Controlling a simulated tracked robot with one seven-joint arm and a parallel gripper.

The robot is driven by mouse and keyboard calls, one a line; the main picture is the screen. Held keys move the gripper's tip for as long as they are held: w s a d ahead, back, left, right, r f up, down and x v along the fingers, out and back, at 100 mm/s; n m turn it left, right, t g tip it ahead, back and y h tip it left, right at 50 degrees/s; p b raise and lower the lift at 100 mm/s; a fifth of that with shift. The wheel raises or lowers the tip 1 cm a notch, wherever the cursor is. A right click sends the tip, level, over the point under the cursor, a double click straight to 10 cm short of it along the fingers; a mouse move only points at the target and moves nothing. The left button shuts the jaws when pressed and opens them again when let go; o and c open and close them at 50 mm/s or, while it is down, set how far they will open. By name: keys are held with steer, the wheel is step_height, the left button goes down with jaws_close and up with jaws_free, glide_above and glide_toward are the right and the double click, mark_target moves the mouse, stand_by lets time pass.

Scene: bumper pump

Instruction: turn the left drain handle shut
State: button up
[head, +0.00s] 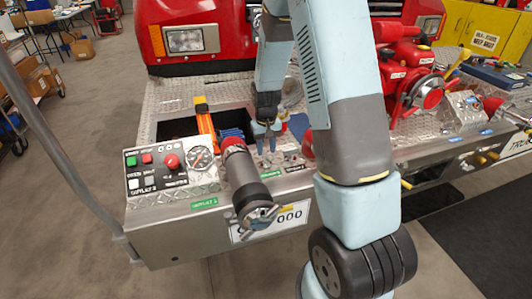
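My gripper (265,144) points down over the bumper deck, just above and behind the capped pipe outlet (241,176). Its two fingers look apart, with nothing seen between them. A small yellow lever (405,184) shows on the bumper front just right of my arm, and yellow valve handles (482,158) sit further right. A yellow bit (286,207) also shows by the number plate, left of my arm. I cannot tell which of these is the left drain handle. My arm hides part of the bumper front, and my gripper touches none of these yellow parts.
A control panel (155,172) with buttons and a gauge (200,158) is at the left of the bumper. An orange tool (205,122) stands in an open deck bay. A red pump (405,75) is at the right. A grey pole (60,150) runs down the left side.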

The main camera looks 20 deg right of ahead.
steer(key=shift+f, duration=1.25)
jaws_close()
